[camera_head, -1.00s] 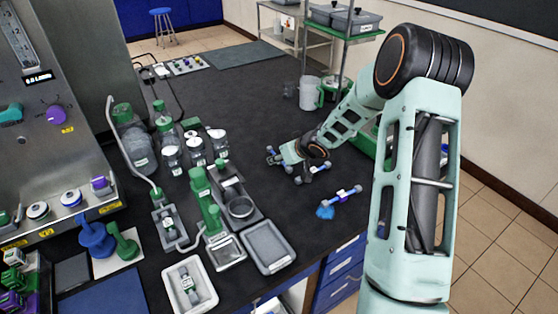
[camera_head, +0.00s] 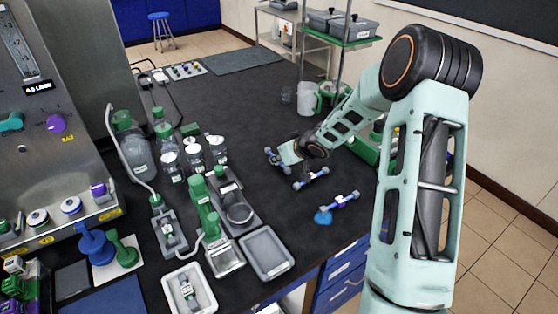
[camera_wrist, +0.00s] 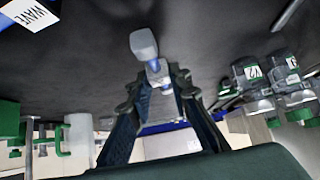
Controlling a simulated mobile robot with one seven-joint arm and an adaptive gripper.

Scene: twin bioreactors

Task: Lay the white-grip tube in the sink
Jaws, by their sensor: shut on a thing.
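My gripper (camera_head: 279,157) is low over the black bench right of its middle, its fingers facing left. In the wrist view the gripper (camera_wrist: 161,88) is shut on the tube (camera_wrist: 145,46), whose pale end and blue collar stick out past the fingertips. I cannot pick out a sink for certain.
Two more tubes lie on the bench: one with blue ends (camera_head: 311,178) and one with a purple grip and blue tip (camera_head: 341,203). A grey tray (camera_head: 266,253), a white tray (camera_head: 205,292) and bottles (camera_head: 193,157) stand left. A white jug (camera_head: 307,98) stands behind. The bench's back middle is clear.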

